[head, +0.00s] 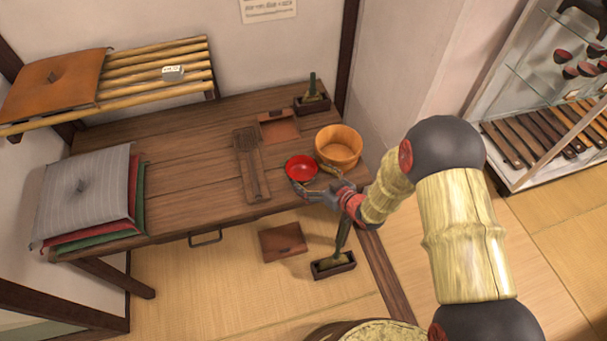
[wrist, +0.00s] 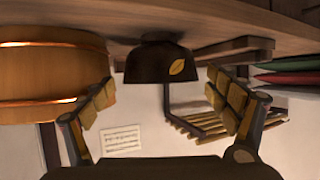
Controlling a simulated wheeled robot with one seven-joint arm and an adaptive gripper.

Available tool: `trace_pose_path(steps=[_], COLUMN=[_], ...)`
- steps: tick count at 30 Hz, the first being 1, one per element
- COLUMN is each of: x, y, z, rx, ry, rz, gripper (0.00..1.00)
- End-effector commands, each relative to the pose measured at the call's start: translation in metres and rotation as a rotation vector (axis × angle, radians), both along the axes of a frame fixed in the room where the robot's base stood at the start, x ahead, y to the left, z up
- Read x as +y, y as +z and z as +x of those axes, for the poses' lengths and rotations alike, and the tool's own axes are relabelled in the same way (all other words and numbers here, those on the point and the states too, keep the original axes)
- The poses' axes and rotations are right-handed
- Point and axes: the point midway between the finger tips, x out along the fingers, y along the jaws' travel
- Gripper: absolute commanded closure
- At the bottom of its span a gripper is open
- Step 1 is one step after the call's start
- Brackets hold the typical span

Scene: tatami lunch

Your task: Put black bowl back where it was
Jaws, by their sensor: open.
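The black bowl (head: 301,168) stands upright near the table's front right, its red inside showing in the head view. In the wrist view, which is upside down, its dark outside (wrist: 150,66) carries a gold leaf mark. My gripper (head: 316,181) is open at the bowl's front right side. In the wrist view my gripper's fingers (wrist: 163,95) are spread wide, with the bowl between and beyond them. I cannot tell whether either finger touches the bowl.
A wooden tub (head: 339,144) stands close behind and right of the bowl. A dark wooden tray (head: 251,165) lies to its left on the table (head: 190,170). Stacked cushions (head: 85,190) fill the table's left end. A slatted shelf (head: 150,75) is above the back left.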

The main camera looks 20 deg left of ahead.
Motion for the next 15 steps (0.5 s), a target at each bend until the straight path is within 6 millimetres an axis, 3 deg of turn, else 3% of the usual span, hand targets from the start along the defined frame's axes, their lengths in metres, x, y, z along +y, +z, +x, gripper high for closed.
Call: trace_pose_path(steps=[6, 15], x=[0.028, 0.041], y=[-0.016, -0.022], z=[0.020, 0.030], rx=[0.000, 0.000], ry=[0.001, -0.001], rz=[0.001, 0.000], gripper=[0.12, 0.12])
